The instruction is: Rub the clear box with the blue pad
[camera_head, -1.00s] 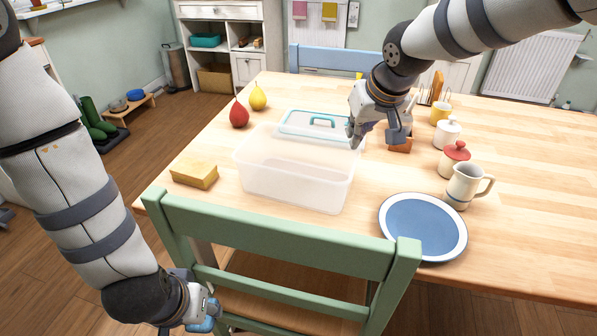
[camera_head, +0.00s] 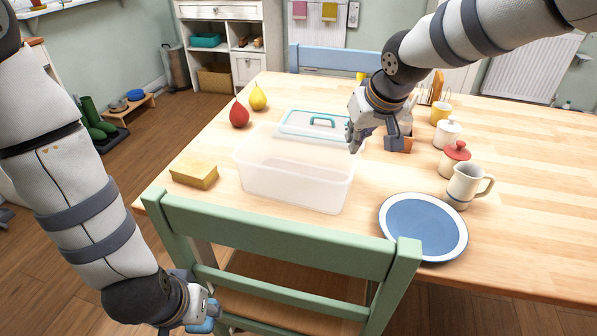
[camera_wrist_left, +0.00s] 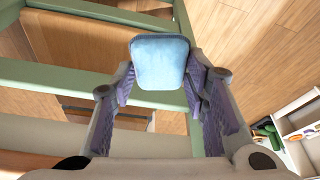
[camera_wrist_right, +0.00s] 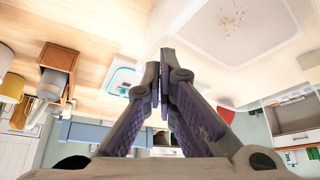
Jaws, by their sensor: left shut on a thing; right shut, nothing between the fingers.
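The clear box (camera_head: 297,178) stands open on the wooden table. Its lid with a teal handle (camera_head: 322,122) lies just behind it. In the right wrist view, the box (camera_wrist_right: 235,25) has brown specks on one face. My left gripper (camera_head: 208,318) is low by the green chair, below the table top. It is shut on the blue pad (camera_wrist_left: 160,62), which shows clearly in the left wrist view. My right gripper (camera_head: 356,140) is shut and empty, just above the box's right rear corner. I cannot tell whether it touches the box.
A yellow sponge (camera_head: 194,174) lies left of the box. A red pear (camera_head: 239,115) and yellow pear (camera_head: 258,97) stand behind it. A blue plate (camera_head: 423,226), pitcher (camera_head: 466,186) and lidded jars are at right. The green chair (camera_head: 280,235) blocks the front edge.

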